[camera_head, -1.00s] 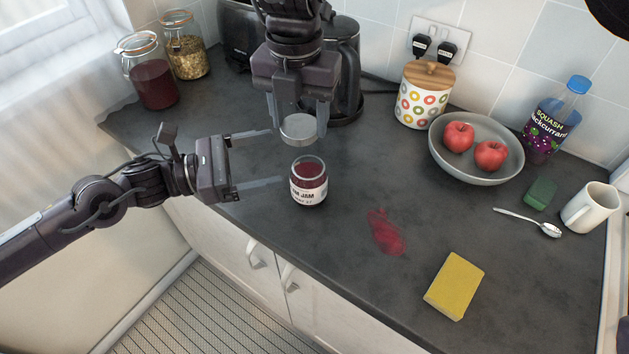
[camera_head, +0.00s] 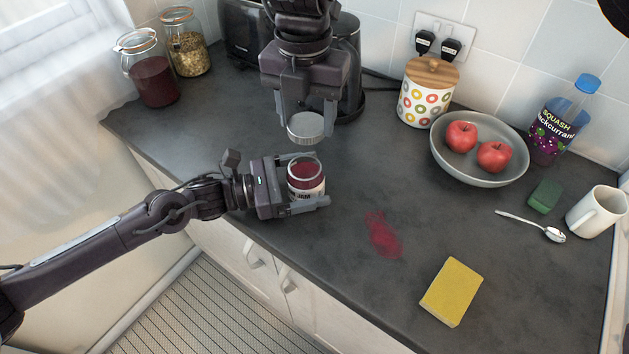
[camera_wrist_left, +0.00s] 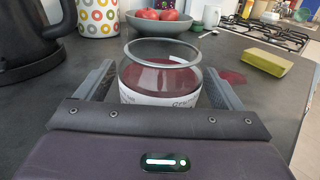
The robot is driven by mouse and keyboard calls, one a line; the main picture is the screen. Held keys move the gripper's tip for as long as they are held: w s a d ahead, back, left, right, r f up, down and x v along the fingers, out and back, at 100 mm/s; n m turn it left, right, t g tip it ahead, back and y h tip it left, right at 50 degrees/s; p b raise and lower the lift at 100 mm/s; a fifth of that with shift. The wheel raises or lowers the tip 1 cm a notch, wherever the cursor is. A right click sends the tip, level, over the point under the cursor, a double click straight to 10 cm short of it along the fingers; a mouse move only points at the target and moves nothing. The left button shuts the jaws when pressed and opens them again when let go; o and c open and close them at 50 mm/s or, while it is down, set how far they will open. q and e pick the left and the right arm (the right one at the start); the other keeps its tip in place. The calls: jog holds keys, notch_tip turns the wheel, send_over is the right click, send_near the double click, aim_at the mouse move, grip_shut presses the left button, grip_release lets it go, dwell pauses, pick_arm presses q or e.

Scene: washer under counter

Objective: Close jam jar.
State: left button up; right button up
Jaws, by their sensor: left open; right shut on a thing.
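The jam jar (camera_head: 305,178) stands upright and lidless on the dark counter, with red jam inside and a white label. My left gripper (camera_head: 308,181) is open, with one finger on each side of the jar. In the left wrist view the jar (camera_wrist_left: 158,80) sits between the spread fingers, its glass rim open. My right gripper (camera_head: 306,120) points down and is shut on the round metal lid (camera_head: 306,127). The lid is held above and a little behind the jar, apart from it.
A red jam smear (camera_head: 382,234) and a yellow sponge (camera_head: 451,291) lie to the right. Behind are a kettle (camera_head: 350,70), a patterned canister (camera_head: 425,98) and a bowl (camera_head: 480,172) of apples. Clip-top jars (camera_head: 150,75) stand at the back left. The counter's front edge runs close to the left arm.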

pick_arm(q)
jog(key=shift+w+d, duration=0.1)
jog(key=shift+d, duration=0.1)
pick_arm(e)
jog(key=shift+a, duration=0.1)
pick_arm(q)
jog(key=shift+a, duration=0.2)
pick_arm(e)
jog(key=shift+s+a+r, duration=0.1)
jog(key=shift+s+a, duration=0.1)
jog(key=shift+a, duration=0.15)
pick_arm(q)
jog(key=shift+d, duration=0.15)
jog(key=c, duration=0.5)
pick_arm(e)
jog(key=shift+w+d, duration=0.1)
jog(key=shift+d, duration=0.1)
pick_arm(q)
jog(key=c, duration=0.9)
jog(key=shift+c, duration=0.3)
pick_arm(e)
jog(key=shift+a+f, duration=0.2)
jog(key=shift+f, duration=2.4)
